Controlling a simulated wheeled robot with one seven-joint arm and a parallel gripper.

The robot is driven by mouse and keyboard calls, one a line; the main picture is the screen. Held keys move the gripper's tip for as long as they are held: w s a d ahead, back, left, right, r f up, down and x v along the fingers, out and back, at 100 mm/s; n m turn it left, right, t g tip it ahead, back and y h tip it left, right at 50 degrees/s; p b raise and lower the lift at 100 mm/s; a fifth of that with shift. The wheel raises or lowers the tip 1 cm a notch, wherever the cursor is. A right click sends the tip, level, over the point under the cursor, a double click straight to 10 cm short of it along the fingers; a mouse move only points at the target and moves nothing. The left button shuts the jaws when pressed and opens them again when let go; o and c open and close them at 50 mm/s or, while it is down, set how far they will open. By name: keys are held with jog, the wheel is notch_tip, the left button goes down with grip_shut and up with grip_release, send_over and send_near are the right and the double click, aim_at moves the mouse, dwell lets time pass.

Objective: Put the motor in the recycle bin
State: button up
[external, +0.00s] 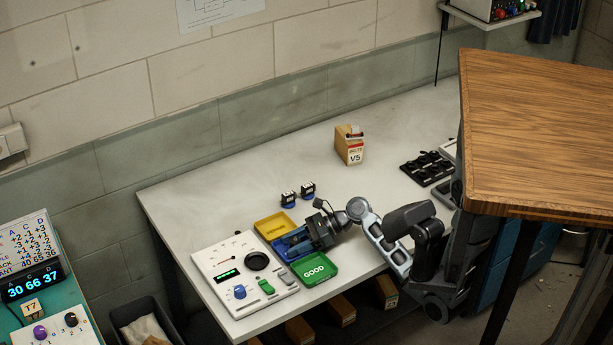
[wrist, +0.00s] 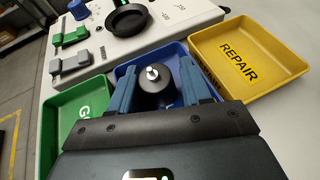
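The motor (wrist: 157,92), dark and round with a silver shaft, sits between the two blue-padded fingers of my gripper (wrist: 160,86) in the wrist view. It nearly fills the gap, and I cannot tell whether the pads press on it. Both are over or inside the blue tray (wrist: 172,52), which lies between the other two trays; its label is hidden. In the external view my gripper (external: 306,240) reaches down at the blue tray (external: 281,243) and hides the motor.
A yellow REPAIR tray (wrist: 250,57) and a green GOOD tray (external: 318,270) flank the blue tray closely. A white test panel (external: 222,262) stands beside them. Two small dark units with blue parts (external: 298,194) stand behind. A V5 box (external: 349,145) is further back, with bare bench around it.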

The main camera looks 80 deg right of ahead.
jog(key=shift+s+d+r, duration=0.1)
jog(key=shift+s+r, duration=0.05)
jog(key=shift+r, duration=0.05)
jog(key=v, duration=1.1)
jog(key=shift+s+d, duration=0.2)
jog(key=shift+s, duration=0.05)
